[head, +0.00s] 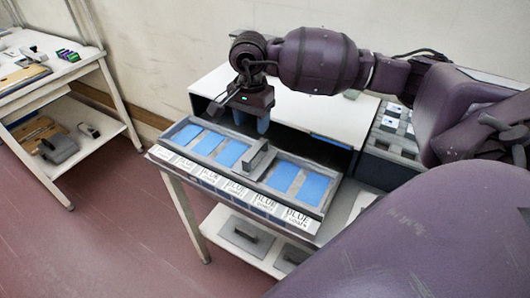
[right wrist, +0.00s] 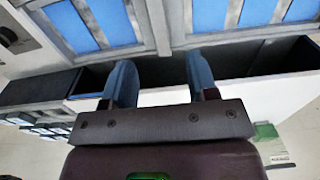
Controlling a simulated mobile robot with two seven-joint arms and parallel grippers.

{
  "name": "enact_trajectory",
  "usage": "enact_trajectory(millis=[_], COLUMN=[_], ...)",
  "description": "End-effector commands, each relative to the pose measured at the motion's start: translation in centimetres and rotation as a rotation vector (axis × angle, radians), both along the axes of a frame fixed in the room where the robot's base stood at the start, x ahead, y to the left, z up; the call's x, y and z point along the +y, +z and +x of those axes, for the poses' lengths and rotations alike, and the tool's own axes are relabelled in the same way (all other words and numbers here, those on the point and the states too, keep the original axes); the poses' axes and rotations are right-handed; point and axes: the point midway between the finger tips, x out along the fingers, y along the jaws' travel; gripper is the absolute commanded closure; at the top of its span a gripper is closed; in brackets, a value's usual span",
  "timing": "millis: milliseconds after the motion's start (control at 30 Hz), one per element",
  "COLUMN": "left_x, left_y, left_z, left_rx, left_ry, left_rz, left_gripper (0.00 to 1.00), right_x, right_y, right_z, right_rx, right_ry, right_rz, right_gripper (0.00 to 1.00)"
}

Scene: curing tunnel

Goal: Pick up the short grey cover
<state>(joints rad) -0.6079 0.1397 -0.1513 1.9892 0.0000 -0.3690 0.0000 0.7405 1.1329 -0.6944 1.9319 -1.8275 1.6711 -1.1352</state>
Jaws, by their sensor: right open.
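A grey upright piece (head: 260,160) like a handle stands at the middle of the long grey tray above; I cannot tell which of these is the short cover. My right gripper (head: 250,119) is open and empty, above the tray's back edge by the dark tunnel opening. Its two blue fingers also show spread apart in the right wrist view (right wrist: 161,84). My left gripper is out of view.
The tray (head: 160,151) holds several blue panels (head: 232,152); labels reading BLUE COATS line its front. A white tunnel top (head: 330,124) stands behind, with a grey compartment rack (head: 385,146) to its right. A side table (head: 86,66) stands at the left; red floor lies between.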

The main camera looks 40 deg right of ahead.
Motion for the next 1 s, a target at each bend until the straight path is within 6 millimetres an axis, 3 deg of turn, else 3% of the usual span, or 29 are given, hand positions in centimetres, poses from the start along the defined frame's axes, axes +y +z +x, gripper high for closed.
enact_trajectory(millis=[333,567,1000], left_x=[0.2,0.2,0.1], left_y=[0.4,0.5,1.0], left_z=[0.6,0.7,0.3], left_rx=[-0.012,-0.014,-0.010], left_ry=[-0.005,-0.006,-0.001], left_rz=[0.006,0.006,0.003], left_gripper=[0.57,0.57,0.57], right_x=[0.1,0.1,0.1], right_y=[-4.5,-5.8,-10.6], right_z=[-0.1,-0.1,-0.3], right_rx=[0.004,0.002,0.002], right_ry=[-0.001,0.000,-0.001], right_rz=[0.003,0.001,0.001], right_gripper=[0.47,0.47,0.47])
